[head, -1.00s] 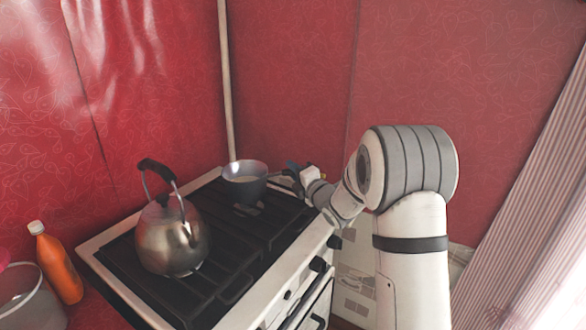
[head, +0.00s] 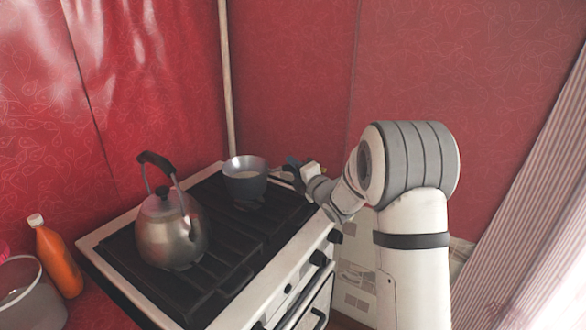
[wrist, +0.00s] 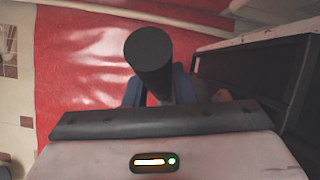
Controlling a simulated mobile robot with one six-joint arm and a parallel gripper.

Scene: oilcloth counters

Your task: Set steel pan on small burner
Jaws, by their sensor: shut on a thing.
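The steel pan (head: 246,187) is a small grey pot in the head view, over the far right part of the stove's dark grate. I cannot tell whether its base touches the grate. My gripper (head: 288,172) is to the right of the pan, shut on its handle. In the wrist view the dark round handle (wrist: 150,58) stands between the blue fingers of my gripper (wrist: 152,90). The small burner under or near the pan is not clearly visible.
A steel kettle (head: 172,235) with a black handle stands on the near left of the stove (head: 215,262). An orange bottle (head: 58,262) and a pale pot (head: 30,300) stand left of the stove. Red walls close in behind. The grate between kettle and pan is clear.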

